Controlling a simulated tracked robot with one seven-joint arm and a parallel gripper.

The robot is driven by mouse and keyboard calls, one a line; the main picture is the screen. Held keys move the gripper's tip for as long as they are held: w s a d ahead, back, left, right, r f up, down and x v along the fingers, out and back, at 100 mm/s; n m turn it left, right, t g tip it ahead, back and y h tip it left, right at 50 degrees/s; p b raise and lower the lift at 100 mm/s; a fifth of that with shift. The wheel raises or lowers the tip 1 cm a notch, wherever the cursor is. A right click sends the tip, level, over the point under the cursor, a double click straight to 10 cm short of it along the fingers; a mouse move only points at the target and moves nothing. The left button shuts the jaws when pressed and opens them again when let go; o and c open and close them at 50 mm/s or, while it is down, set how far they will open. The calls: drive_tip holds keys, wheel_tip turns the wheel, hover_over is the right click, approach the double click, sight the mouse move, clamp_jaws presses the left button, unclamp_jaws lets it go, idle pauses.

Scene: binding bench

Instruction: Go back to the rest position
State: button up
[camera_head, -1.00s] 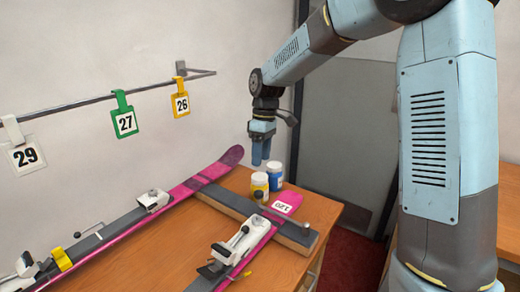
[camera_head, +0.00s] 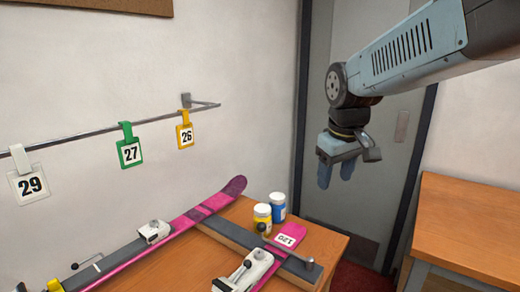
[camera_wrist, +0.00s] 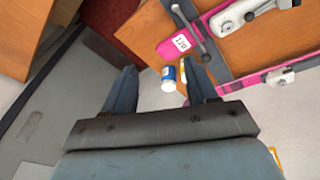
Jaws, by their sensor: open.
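My gripper (camera_head: 335,172) is open and empty. In the head view it hangs in the air in front of the grey door, to the right of the bench and above it. In the wrist view its two fingers (camera_wrist: 160,88) point down toward the bench and floor, apart from each other, with no object held. A blue jar (camera_wrist: 168,78) shows between the fingers, some way beyond them and near the right finger.
Tags 29, 27 and 26 hang on a wall rail (camera_head: 85,135). Another wooden cabinet (camera_head: 470,225) stands at right.

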drive_tip(key=s+d+m+t, duration=0.2)
drive_tip(key=s+d+m, duration=0.3)
drive_tip(key=s, duration=0.6)
drive_tip(key=shift+s+d+t, duration=0.2)
drive_tip(key=shift+d+t, duration=0.2)
drive_tip(key=shift+d, duration=0.45)
drive_tip(key=shift+r, duration=0.1)
